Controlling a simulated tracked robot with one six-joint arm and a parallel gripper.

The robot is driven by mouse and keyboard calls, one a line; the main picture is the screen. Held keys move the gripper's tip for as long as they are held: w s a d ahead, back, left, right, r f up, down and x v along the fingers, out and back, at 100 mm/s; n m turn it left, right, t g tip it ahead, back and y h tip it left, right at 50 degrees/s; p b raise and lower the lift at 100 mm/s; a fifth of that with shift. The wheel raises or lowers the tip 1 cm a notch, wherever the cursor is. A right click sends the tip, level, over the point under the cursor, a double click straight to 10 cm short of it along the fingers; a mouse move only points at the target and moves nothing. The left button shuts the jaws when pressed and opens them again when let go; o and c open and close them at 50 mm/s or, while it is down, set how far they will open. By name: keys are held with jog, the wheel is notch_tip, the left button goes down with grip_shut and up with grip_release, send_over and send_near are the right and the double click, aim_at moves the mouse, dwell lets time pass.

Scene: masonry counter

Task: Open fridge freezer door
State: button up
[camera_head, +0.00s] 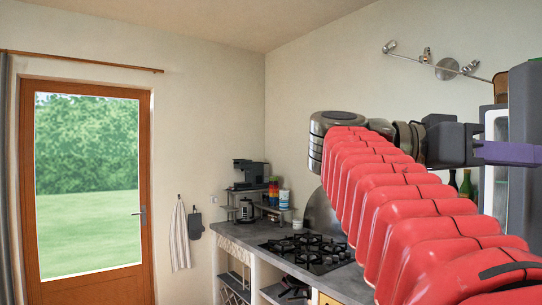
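The fridge freezer (525,100) is at the right edge, cut off by the frame. A tall dark grey panel, which looks like its door, stands nearest. To its left a white-edged, pale interior (489,190) shows, so a door appears to stand open. My red-covered arm reaches from the lower right up to the centre, then bends right. My gripper (508,152), with purple fingers, points right in front of the grey panel. I cannot tell whether it touches the panel. The fingertips are seen side-on near the edge, and their gap is hidden. No handle is visible.
A counter with a black gas hob (308,252) runs along the wall behind my arm. A coffee machine (249,174) and a kettle (245,210) stand in the corner. Dark bottles (466,185) stand left of the fridge. A glazed wooden door (87,190) is at left.

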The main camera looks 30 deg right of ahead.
jog(key=shift+v, duration=0.95)
jog(key=shift+s+a, duration=0.1)
jog(key=shift+c, duration=0.5)
jog(key=shift+f, duration=0.2)
jog(key=shift+c, duration=0.7)
jog(key=w+f+n+t, duration=0.2)
jog(key=f+n, duration=0.1)
jog(key=f, duration=0.1)
jog(key=w+f+n+t, duration=0.2)
jog(key=w+f+n, duration=0.1)
jog(key=f, duration=0.1)
jog(key=w+f+n+t, duration=0.3)
jog(key=f, duration=0.2)
jog(key=shift+a, duration=0.35)
grip_shut()
jog(key=w+a+f+n+t+y, duration=0.4)
jog(key=a+f+n, duration=0.3)
jog(key=f, duration=0.5)
jog(key=w+a+f+n+t+y, duration=0.3)
jog(key=w+a+f+n, duration=0.15)
jog(key=a+f, duration=0.6)
jog(key=a+f+n+t+y, duration=0.2)
jog(key=a+f+n+y, duration=0.2)
jog(key=a+f, duration=0.8)
jog(key=shift+a+f+y, duration=0.4)
jog(key=shift+a+y, duration=0.25)
jog(key=shift+y, duration=0.55)
